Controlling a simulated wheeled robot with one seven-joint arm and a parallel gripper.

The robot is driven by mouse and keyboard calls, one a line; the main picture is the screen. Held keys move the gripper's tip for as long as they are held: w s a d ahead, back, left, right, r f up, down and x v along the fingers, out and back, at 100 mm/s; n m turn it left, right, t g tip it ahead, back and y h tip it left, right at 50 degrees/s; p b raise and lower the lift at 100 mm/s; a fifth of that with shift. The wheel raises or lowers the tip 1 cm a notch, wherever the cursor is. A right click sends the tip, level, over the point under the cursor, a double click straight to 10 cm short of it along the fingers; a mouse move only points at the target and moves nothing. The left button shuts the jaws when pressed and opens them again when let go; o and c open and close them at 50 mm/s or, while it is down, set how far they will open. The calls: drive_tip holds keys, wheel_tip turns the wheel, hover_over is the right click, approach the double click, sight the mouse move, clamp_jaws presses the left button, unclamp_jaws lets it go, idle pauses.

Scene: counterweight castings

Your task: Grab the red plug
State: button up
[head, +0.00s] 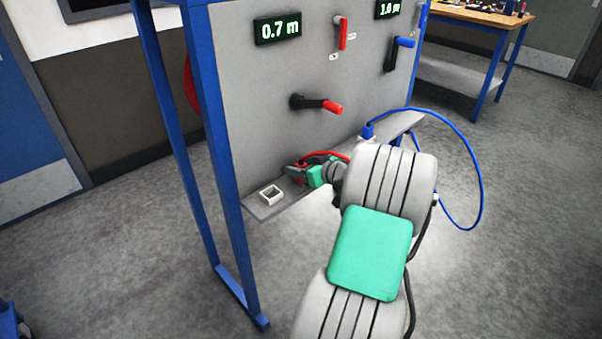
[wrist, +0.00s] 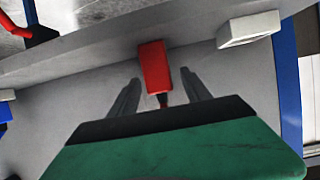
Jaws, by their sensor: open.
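The red plug (wrist: 153,66) shows in the wrist view as a red block with its cable end towards my gripper. It sits between the two grey fingers of my gripper (wrist: 160,76), with a visible gap on each side. In the head view my gripper (head: 300,172) is low at the panel's ledge. Red shows at its fingers there, but the plug is mostly hidden. A red cable (head: 322,154) loops behind my gripper.
A white square socket (head: 271,194) is on the ledge (head: 288,203), left of my gripper. A blue plug (head: 368,131) with a looping blue cable (head: 470,142) is farther right. Red-handled (head: 332,107) and blue-handled (head: 404,42) levers stick out of the panel above.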

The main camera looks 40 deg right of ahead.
drive_tip(key=shift+c, duration=0.5)
clamp_jaws()
